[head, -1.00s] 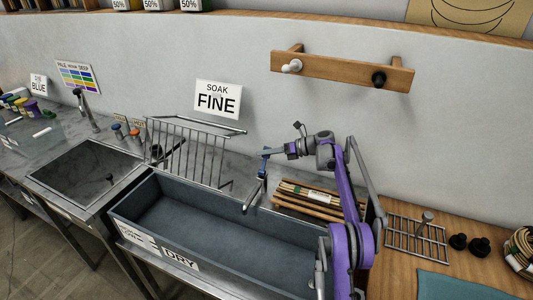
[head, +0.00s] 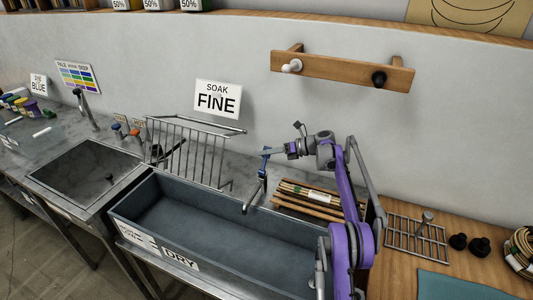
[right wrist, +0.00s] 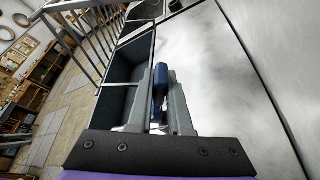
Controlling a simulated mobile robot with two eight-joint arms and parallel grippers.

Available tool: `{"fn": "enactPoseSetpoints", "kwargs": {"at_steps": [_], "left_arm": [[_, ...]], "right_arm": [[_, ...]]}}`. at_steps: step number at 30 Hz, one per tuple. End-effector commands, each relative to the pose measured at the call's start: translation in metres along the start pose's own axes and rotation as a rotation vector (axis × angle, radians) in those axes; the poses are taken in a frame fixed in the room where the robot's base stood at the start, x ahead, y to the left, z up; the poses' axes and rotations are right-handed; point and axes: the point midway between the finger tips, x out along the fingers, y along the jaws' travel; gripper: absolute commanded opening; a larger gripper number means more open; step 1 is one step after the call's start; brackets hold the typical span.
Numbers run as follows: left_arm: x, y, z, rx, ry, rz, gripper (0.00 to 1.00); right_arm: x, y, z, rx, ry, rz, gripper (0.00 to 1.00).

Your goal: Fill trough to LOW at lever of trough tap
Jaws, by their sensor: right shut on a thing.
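The trough (head: 190,205) is a long dark grey basin in the middle of the head view. Its floor looks bare, and I see no water. The trough tap (head: 250,197) stands at its back edge, spout pointing down over the basin. The tap's blue lever (head: 264,154) is at the top; it also shows in the right wrist view (right wrist: 160,82). My right gripper (head: 271,152) is shut on the lever, its grey fingers on either side of it in the right wrist view (right wrist: 160,105). My left gripper is not in view.
A wire rack (head: 190,150) stands behind the trough's left part. Bundled canes (head: 308,198) lie behind it, right of the tap. A DRY label (head: 181,258) is on the front. A sink (head: 85,172) is at left.

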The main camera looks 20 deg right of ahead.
Motion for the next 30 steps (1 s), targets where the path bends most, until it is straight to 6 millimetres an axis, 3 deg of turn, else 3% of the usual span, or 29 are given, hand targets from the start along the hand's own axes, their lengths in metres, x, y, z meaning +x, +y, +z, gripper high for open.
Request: {"fn": "enactPoseSetpoints", "kwargs": {"at_steps": [30], "left_arm": [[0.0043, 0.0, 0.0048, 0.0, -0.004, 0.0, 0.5]], "right_arm": [[0.0001, 0.0039, -0.0009, -0.042, 0.001, -0.018, 0.0]]}}
